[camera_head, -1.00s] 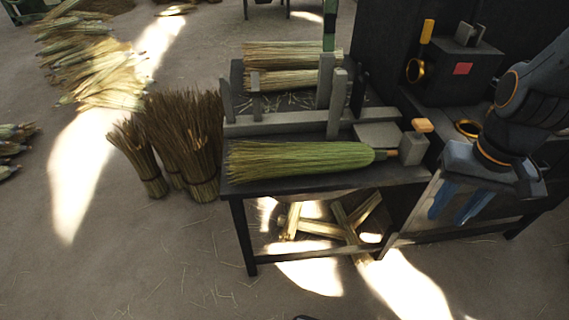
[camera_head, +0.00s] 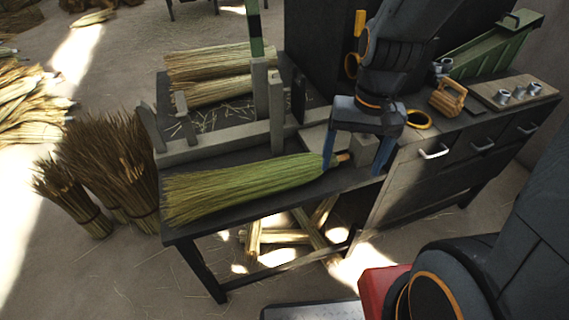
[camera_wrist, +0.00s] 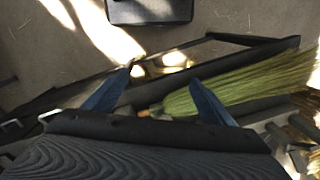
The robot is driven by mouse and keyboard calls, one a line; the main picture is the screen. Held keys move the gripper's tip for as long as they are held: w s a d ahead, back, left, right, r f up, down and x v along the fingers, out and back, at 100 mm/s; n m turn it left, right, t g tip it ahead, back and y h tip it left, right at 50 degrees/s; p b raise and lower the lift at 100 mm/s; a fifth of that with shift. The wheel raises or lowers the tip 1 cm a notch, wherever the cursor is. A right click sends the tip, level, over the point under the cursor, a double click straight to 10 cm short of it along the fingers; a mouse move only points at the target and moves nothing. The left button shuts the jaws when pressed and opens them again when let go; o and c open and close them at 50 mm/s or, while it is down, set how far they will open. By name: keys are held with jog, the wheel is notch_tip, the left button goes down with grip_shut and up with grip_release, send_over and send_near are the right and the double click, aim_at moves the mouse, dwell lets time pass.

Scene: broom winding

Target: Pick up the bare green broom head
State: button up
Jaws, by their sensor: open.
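The green broom head (camera_head: 245,186) lies flat on the dark bench, its bristles fanned to the left and its narrow bound end to the right. A short orange-brown stub shows at that end. My gripper (camera_head: 354,168) is open above the narrow end, with its blue fingers spread. In the wrist view the broom head (camera_wrist: 240,85) runs off to the upper right, and its narrow end and stub lie between the two fingers of my gripper (camera_wrist: 150,98). I cannot tell how high the fingertips are above the bench.
The bench (camera_head: 200,228) has upright grey posts (camera_head: 277,110) behind the broom head and a grey block (camera_head: 364,150) at its right end. Straw bundles (camera_head: 208,62) lie behind. Brown bundles (camera_head: 110,170) stand on the floor at left. A drawer cabinet (camera_head: 440,165) adjoins at right.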

aim_at(286, 171)
jog(key=shift+o, duration=0.3)
jog(key=w+a+f+m+g+y, duration=0.1)
jog(key=w+a+f+m, duration=0.3)
jog(key=w+a+m, duration=0.1)
jog(key=shift+w+m+y+p, duration=0.4)
jog(key=shift+w+m, duration=0.3)
jog(key=shift+w, duration=0.5)
jog(key=w+a+f+m+y, duration=0.1)
jog(key=w+a+f+m, duration=0.1)
jog(key=w+f+m, duration=0.1)
jog(key=w+a+f+m, duration=0.2)
jog(key=w+a+m, duration=0.1)
jog(key=shift+a+f+y+p, duration=0.25)
jog(key=shift+f+y+p, duration=0.05)
jog(key=shift+f+y, duration=0.1)
jog(key=shift+w+a+f, duration=0.1)
jog(key=shift+a+f, duration=0.1)
jog(key=shift+f, duration=0.15)
jog(key=shift+p+x, duration=0.7)
jog(key=shift+x, duration=2.85)
jog(key=c, duration=1.5)
jog(key=shift+c, duration=0.2)
jog(key=shift+r, duration=0.15)
